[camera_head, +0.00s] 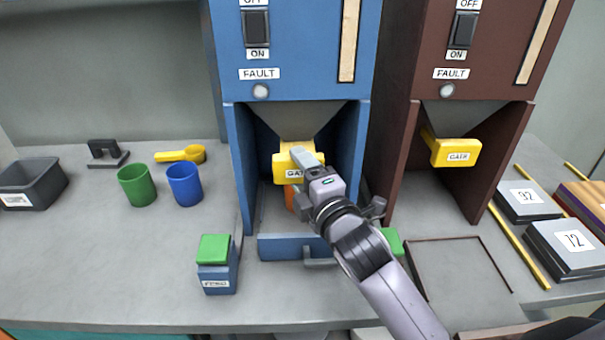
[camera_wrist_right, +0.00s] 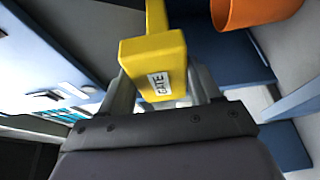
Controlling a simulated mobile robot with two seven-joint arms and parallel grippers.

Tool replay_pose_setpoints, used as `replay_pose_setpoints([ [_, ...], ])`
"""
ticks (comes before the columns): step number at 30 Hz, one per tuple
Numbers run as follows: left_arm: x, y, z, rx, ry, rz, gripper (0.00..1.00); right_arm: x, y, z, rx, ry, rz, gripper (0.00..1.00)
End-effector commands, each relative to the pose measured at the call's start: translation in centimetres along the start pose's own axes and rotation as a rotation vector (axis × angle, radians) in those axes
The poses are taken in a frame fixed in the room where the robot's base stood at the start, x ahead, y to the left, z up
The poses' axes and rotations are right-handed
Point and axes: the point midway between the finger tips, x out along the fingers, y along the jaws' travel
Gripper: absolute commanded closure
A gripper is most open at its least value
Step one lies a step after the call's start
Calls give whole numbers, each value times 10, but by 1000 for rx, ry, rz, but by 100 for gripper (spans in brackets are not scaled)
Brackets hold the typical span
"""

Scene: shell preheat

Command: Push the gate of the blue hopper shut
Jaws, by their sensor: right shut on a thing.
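The blue hopper (camera_head: 290,50) stands at the back middle. Its gate has a yellow handle (camera_head: 283,175) labelled GATE, under the grey funnel. My right gripper (camera_head: 304,162) reaches in from the lower right and is shut on this handle, hiding part of it. In the right wrist view, the handle (camera_wrist_right: 152,62) lies between the two fingers of my gripper (camera_wrist_right: 163,88), and a yellow bar runs back from it. An orange cup (camera_wrist_right: 250,10) stands below the funnel, partly hidden in the head view. My left gripper is not in view.
A brown hopper (camera_head: 470,50) with its own yellow gate handle (camera_head: 455,152) stands to the right. A blue drawer front (camera_head: 285,246) and a green-topped box (camera_head: 215,265) are near the front. Green (camera_head: 137,186) and blue (camera_head: 184,185) cups stand left. The left counter front is clear.

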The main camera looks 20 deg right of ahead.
Motion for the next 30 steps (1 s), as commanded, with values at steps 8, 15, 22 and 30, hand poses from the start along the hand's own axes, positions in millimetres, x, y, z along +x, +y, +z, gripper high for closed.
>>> replay_pose_setpoints([
  [8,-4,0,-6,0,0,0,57,34,1,13,-3,2,1,92],
  [15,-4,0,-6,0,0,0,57,39,0,16,2,1,0,92],
  [22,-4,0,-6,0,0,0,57,40,2,17,2,-1,2,16],
  [30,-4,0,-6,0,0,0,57,39,1,17,1,0,1,16],
])
